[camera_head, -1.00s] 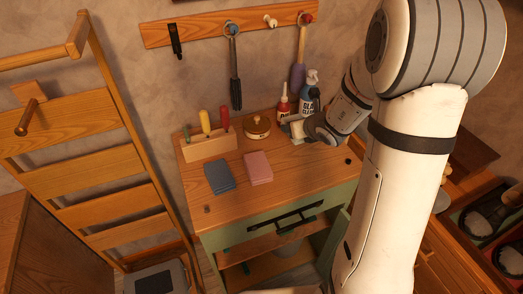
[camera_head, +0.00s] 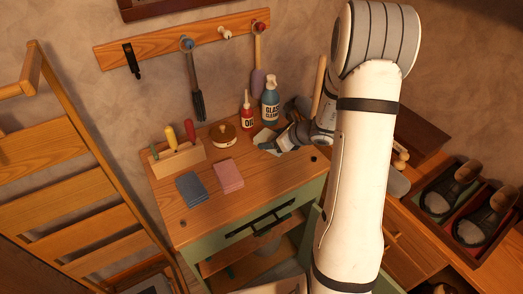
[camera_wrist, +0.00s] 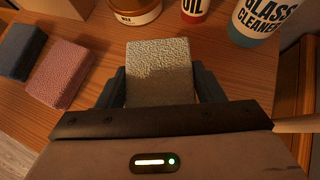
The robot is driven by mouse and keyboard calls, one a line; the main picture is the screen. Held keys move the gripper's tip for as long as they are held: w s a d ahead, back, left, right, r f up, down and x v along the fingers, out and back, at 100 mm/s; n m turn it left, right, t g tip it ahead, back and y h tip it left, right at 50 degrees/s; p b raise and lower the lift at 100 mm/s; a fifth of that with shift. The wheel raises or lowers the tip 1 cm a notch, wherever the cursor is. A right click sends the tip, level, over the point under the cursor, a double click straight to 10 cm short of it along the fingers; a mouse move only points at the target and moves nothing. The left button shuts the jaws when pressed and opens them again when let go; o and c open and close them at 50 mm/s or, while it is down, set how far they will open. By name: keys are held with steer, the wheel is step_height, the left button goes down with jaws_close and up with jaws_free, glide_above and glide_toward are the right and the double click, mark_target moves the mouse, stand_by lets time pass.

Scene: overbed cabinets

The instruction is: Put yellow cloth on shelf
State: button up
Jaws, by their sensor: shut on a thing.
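A pale yellowish cloth (camera_wrist: 160,75), a folded block, sits between the two fingers of my gripper (camera_wrist: 161,90) in the wrist view. My gripper is shut on it. In the head view the cloth (camera_head: 265,138) shows as a small pale patch at the tip of my gripper (camera_head: 270,145), at the right of the cabinet top (camera_head: 250,188). I cannot tell whether the cloth touches the wood. The wooden shelf (camera_head: 225,259) shows below the green drawer, in the open front of the cabinet, partly hidden by my arm.
A blue cloth (camera_head: 191,189) and a pink cloth (camera_head: 228,176) lie on the cabinet top. A tool block (camera_head: 178,158), wax tin (camera_head: 223,134), oil bottle (camera_head: 248,120) and glass cleaner (camera_head: 270,103) stand behind. A wooden ladder (camera_head: 70,170) is at left; a shoe tray (camera_head: 470,235) is at right.

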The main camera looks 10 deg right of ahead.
mark_target(271, 156)
steer(key=shift+f, duration=2.35)
steer(key=shift+f, duration=0.25)
steer(key=o, duration=1.1)
steer(key=shift+r, duration=0.1)
steer(key=shift+c, duration=0.2)
